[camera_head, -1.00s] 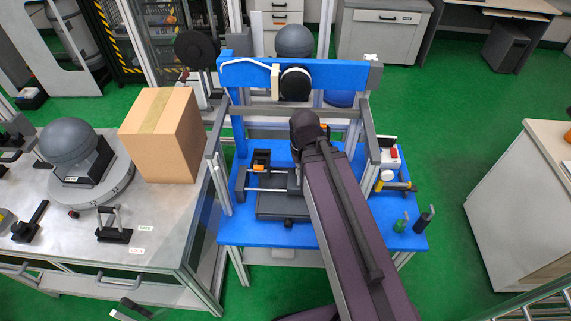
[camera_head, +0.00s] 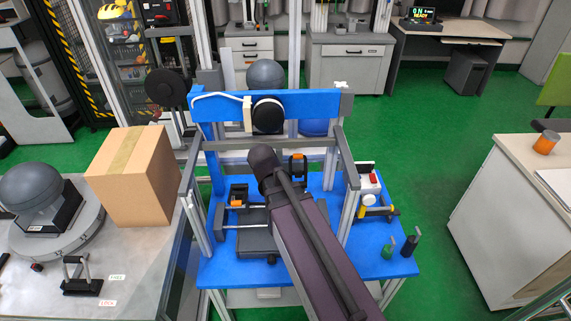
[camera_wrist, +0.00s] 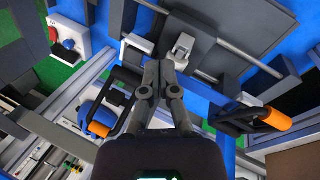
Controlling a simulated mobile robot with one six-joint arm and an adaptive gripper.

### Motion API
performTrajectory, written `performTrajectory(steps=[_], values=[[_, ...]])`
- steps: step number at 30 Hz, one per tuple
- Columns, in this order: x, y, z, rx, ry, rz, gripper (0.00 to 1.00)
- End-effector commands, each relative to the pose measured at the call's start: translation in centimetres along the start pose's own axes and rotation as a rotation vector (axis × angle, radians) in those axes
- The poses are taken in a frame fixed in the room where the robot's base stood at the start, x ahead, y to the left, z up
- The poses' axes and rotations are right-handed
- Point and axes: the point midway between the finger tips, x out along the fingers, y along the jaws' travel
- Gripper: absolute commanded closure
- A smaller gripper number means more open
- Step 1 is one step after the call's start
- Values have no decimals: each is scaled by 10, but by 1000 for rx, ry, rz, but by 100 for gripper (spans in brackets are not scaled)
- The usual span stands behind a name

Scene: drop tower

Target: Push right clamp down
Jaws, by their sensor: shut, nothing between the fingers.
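The right clamp (camera_head: 298,168) has a dark upright handle with an orange part. It stands just right of my wrist in the head view, toward the back of the blue table. In the wrist view the right clamp (camera_wrist: 118,92) is at left, its handle raised beside my fingers, with a gap between. The left clamp (camera_head: 238,196), also dark with orange, sits left of my arm and shows at right in the wrist view (camera_wrist: 240,116). My gripper (camera_wrist: 159,66) is shut and empty, over the dark grey fixture. In the head view my arm hides the fingers.
The blue crossbeam (camera_head: 215,106) and grey side posts frame the area around my arm. A grey fixture with rods (camera_head: 256,240) lies on the table. A red-button box (camera_head: 369,182) is at right. A cardboard box (camera_head: 130,185) stands on the left table.

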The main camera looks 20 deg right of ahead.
Motion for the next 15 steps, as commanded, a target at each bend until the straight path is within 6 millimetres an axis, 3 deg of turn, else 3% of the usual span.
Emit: performTrajectory(steps=[1, 6, 15], values=[[12, -1, -14, -25, 0, 62, 100], [22, 9, -42, -97, -2, 277, 100], [16, 13, -96, -208, -6, 659, 100]])
